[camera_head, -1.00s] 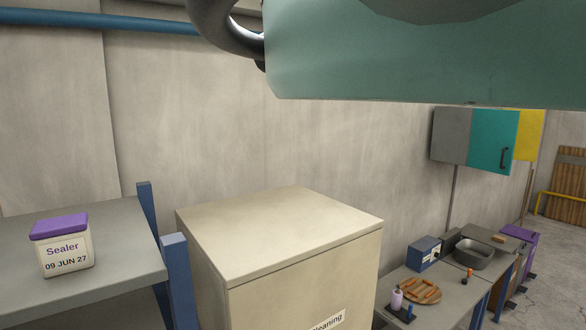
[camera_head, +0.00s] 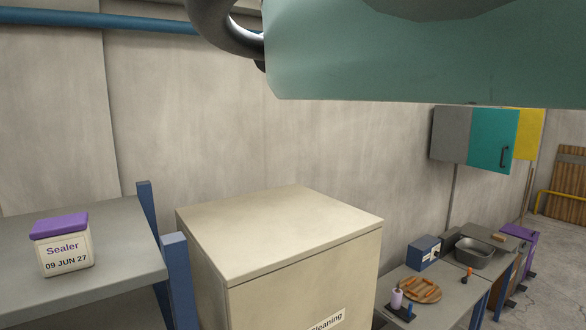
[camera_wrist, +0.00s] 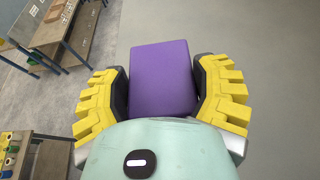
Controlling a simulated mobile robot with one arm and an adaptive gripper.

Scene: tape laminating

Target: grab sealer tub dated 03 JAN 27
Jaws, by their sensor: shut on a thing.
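In the wrist view my gripper (camera_wrist: 161,92) is shut on a tub with a purple lid (camera_wrist: 162,75). The yellow ridged fingers press on its left and right sides. Only the lid shows, so its label and date are hidden. Grey floor lies beyond it in that view. In the head view another sealer tub (camera_head: 64,247), cream with a purple lid, stands upright on a grey shelf at the left. Its label reads "Sealer 09 JUN 27". My gripper does not show in the head view.
The grey shelf (camera_head: 110,225) has blue posts. A beige cabinet (camera_head: 285,235) labelled "Cleaning" stands beside it. A workbench (camera_head: 440,290) with a metal basin (camera_head: 474,253) and a round board is at the right. Wall cabinets (camera_head: 493,141) hang above. Wooden shelving (camera_wrist: 60,30) shows in the wrist view.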

